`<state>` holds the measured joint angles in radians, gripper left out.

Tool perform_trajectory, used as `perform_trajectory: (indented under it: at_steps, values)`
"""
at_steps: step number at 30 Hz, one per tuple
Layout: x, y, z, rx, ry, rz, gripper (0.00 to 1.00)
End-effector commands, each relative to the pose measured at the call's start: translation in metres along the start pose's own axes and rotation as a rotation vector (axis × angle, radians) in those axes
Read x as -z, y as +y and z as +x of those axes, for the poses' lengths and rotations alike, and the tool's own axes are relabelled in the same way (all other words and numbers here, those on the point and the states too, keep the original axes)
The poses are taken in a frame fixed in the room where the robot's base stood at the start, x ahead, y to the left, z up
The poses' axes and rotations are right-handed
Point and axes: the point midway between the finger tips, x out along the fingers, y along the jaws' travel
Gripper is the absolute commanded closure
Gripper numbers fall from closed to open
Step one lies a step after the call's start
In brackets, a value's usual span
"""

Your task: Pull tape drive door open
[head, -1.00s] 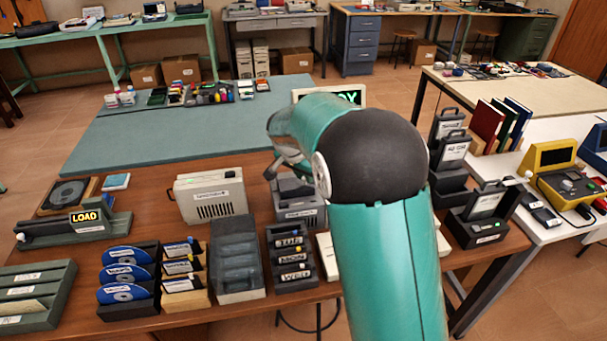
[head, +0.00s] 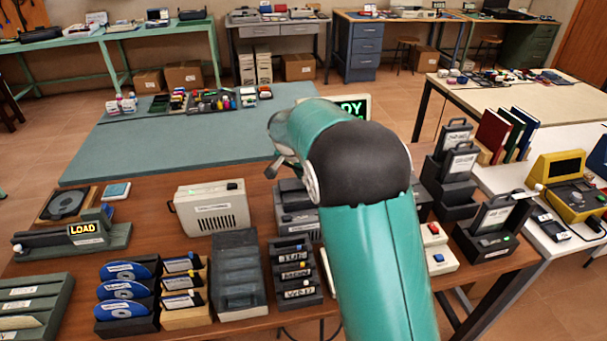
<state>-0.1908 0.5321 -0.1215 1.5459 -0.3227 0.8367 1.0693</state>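A grey box-shaped device (head: 297,209) with a pale label stands on the brown table, partly hidden by my teal arm. A cream vented case (head: 212,207) with a side handle stands to its left. I cannot tell for certain which thing is the tape drive, or how its door stands. My gripper (head: 279,168) shows only in part at the far end of my arm, above and just behind the grey device. Its fingers are small and mostly hidden, so its opening is unclear. Nothing is visibly held.
A LOAD display unit (head: 75,233) sits at left. Disc racks (head: 126,290), a dark lidded box (head: 238,277) and a labelled day rack (head: 295,273) line the front. A button panel (head: 437,247) and dark cartridge holders (head: 452,175) stand right. A green mat (head: 190,140) has bare space.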

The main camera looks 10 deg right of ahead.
Motion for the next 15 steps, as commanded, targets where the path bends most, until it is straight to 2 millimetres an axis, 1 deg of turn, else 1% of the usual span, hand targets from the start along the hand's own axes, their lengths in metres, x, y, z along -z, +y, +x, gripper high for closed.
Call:
perform_trajectory:
  at_steps: [1, 2, 3, 5, 12, 15]
  values:
    - [-0.0007, 0.0001, -0.0001, 0.000, 0.000, -0.001, 1.00]
    - [-0.0009, 0.0003, -0.0001, 0.000, 0.000, -0.001, 0.77]
    - [-0.0010, 0.0004, -0.0002, 0.000, 0.000, -0.001, 0.69]
    - [-0.0011, 0.0006, -0.0002, 0.000, 0.000, -0.001, 0.59]
    - [-0.0006, 0.0002, -0.0002, 0.000, 0.000, -0.001, 0.59]
    - [0.0000, -0.0003, -0.0031, 0.001, 0.001, -0.001, 0.59]
